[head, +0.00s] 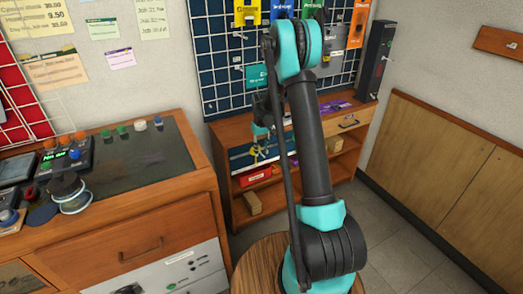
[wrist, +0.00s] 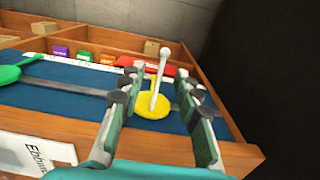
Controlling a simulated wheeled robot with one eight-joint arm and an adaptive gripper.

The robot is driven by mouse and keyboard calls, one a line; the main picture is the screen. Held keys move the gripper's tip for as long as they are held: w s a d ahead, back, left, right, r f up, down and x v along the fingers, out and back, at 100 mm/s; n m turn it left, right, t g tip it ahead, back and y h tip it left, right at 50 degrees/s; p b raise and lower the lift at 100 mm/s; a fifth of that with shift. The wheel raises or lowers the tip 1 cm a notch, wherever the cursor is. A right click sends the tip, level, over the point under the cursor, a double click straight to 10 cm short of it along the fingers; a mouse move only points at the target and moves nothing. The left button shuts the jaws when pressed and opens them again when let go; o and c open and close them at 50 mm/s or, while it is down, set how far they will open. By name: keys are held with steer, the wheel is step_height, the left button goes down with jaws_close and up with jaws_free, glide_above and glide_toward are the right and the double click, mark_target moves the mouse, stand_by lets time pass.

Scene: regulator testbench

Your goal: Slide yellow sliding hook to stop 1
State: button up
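The yellow sliding hook (wrist: 152,106) has a round yellow base and a pale upright post with a knob on top. It sits on a grey rail (wrist: 70,88) that crosses a blue panel (wrist: 60,103). My gripper (wrist: 158,78) is open, with one finger on each side of the post and visible gaps to both. The yellow hook shows small in the head view (head: 255,151), below my gripper (head: 262,130). I cannot tell which marks stop 1.
A green piece (wrist: 14,73) sits at the rail's left. A white card (wrist: 36,152) is at the near left. The wooden frame (wrist: 235,150) edges the panel at right. In the head view, a wooden workbench (head: 120,228) stands left, and a wire grid (head: 222,60) hangs behind.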

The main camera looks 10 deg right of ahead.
jaws_close()
steer(key=s+a, duration=0.2)
steer(key=a, duration=0.6)
steer(key=shift+s+a, duration=0.25)
steer(key=shift+s, duration=0.1)
jaws_free()
steer(key=shift+a, duration=0.1)
steer(key=shift+r, duration=0.1)
step_height(320, 180, up, 12)
stand_by(0.3)
